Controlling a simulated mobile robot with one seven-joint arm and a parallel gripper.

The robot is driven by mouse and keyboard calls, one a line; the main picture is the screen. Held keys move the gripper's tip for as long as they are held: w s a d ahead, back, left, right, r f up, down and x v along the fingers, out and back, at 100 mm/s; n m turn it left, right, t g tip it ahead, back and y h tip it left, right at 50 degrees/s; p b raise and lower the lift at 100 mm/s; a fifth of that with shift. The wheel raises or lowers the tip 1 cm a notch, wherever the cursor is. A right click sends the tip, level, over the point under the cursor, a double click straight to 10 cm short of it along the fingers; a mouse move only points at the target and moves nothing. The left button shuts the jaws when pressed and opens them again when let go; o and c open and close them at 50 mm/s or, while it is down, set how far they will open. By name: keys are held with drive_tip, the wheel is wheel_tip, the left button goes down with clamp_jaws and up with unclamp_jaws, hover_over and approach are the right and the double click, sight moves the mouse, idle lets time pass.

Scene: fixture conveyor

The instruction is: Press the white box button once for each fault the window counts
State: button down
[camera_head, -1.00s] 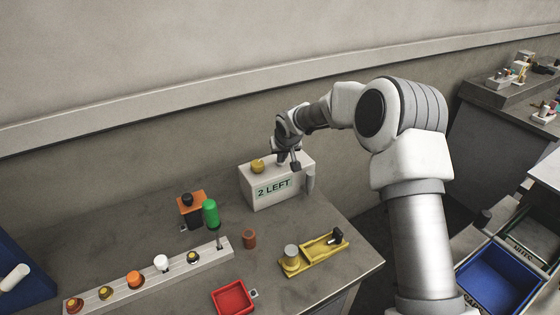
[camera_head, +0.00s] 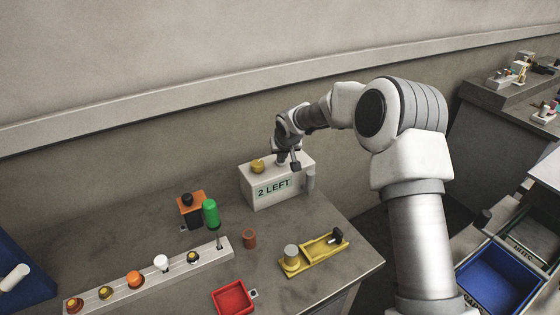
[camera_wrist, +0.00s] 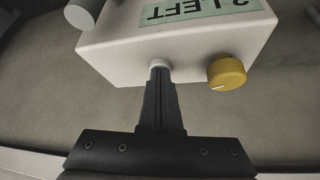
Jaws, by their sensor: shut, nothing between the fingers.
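The white box (camera_head: 262,201) stands at the back of the bench. Its green window (camera_head: 274,188) reads "2 LEFT"; the window also shows upside down in the wrist view (camera_wrist: 190,10). A yellow knob (camera_head: 257,166) sits on the box top, and it appears in the wrist view (camera_wrist: 227,74) with a white pointer line. The white button (camera_wrist: 160,63) is a small round piece beside the knob. My gripper (camera_wrist: 160,72) is shut and empty, with its fingertips at the button. I cannot tell whether they press it; the fingers partly hide it.
A white rail (camera_head: 127,287) with several coloured knobs lies at the front left. Bare bench lies left of the white box.

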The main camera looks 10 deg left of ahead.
sight(282, 167)
drive_tip(key=shift+f, duration=0.25)
drive_tip(key=shift+r+p, duration=1.3)
drive_tip(key=shift+r, duration=1.8)
